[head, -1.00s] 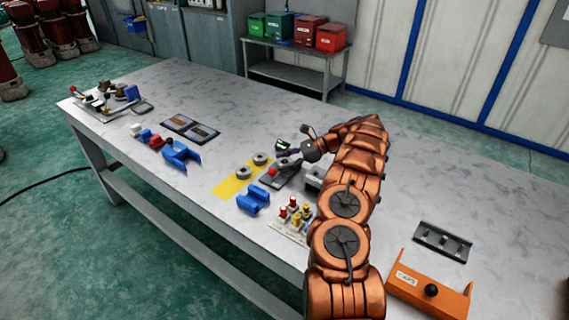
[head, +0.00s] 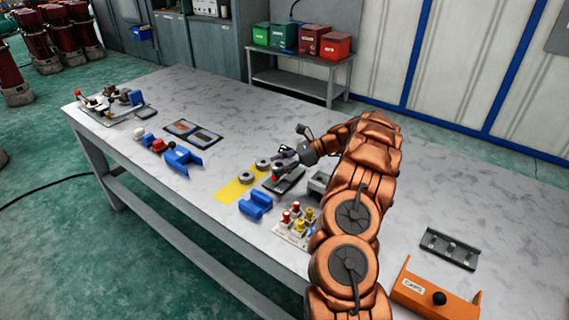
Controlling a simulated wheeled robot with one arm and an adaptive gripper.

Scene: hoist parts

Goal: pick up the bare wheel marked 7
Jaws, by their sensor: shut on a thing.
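Two grey ring-shaped wheels sit by the yellow mat (head: 228,192): a near wheel (head: 247,177) on it and a far wheel (head: 263,164) at its far end. No number is readable on either at this size. My gripper (head: 274,161) reaches in from the right, low over the table, with its fingertips at the far wheel. It is shut on what looks like that wheel; the fingers are small and dark, so the exact contact is hard to see. The far wheel still looks down at mat level.
A dark plate with a red knob (head: 278,169) lies just below my gripper. A blue cradle (head: 256,205) and a tray of red and yellow pegs (head: 294,232) stand nearer. Blue parts (head: 181,160) and dark panels (head: 193,132) lie left. An orange caps box (head: 432,296) is front right.

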